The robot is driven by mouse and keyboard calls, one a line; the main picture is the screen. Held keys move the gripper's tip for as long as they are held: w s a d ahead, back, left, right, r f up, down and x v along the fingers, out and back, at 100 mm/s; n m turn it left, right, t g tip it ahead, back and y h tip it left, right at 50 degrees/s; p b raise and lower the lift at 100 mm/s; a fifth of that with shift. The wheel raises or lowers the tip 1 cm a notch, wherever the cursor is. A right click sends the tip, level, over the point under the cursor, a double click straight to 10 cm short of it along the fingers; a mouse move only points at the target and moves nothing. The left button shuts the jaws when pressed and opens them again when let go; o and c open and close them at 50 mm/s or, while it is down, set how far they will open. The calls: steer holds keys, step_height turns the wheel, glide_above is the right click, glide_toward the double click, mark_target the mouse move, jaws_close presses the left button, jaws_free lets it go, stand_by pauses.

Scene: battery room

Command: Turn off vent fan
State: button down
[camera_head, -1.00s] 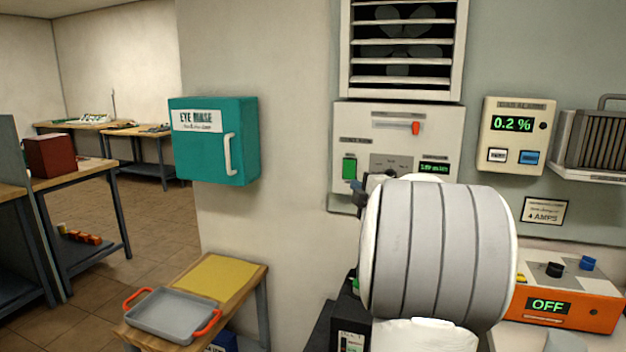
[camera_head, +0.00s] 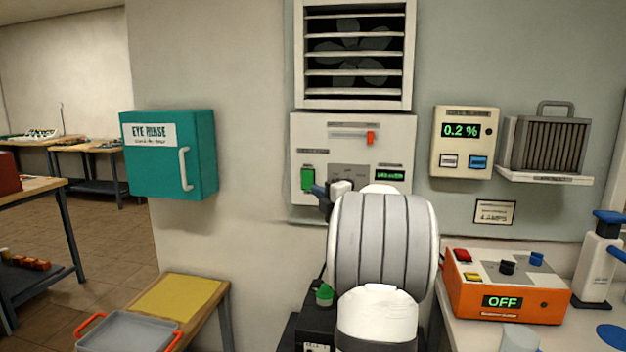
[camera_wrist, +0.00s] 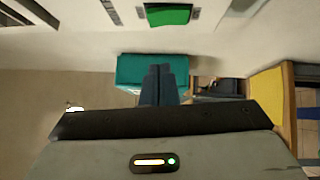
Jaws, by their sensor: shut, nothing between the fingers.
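The vent fan (camera_head: 350,55) sits dark behind a white slatted grille high on the wall. Below it is a white control panel (camera_head: 400,150) with a red-orange slider knob (camera_head: 370,137) at the right end of its slot, a green switch (camera_head: 307,177) at lower left, a grey plate in the middle and a small green-lit display (camera_head: 389,175). My gripper (camera_head: 320,193) is in front of the panel's lower left, just below the green switch; contact cannot be told. The wrist view shows its dark fingers (camera_wrist: 160,84) together and empty, with the green switch (camera_wrist: 168,14) at the top edge.
A teal eye rinse box (camera_head: 200,150) hangs left of the panel. A gas alarm (camera_head: 440,160) reading 0.2 % and a finned unit (camera_head: 545,145) are on the right. An orange box (camera_head: 480,300) showing OFF stands below them. A low table with a yellow mat (camera_head: 178,297) is lower left.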

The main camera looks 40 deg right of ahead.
mark_target(303, 175)
steer(key=w, duration=0.2)
steer(key=w+d+p, duration=0.1)
steer(key=w, duration=0.1)
steer(key=w+d, duration=0.1)
steer(key=w, duration=0.2)
steer(key=shift+d+r+p, duration=0.25)
steer(key=shift+r+p, duration=0.05)
steer(key=shift+r, duration=0.1)
steer(key=shift+w+d, duration=0.35)
steer(key=shift+d, duration=0.1)
steer(key=shift+a+r, duration=0.1)
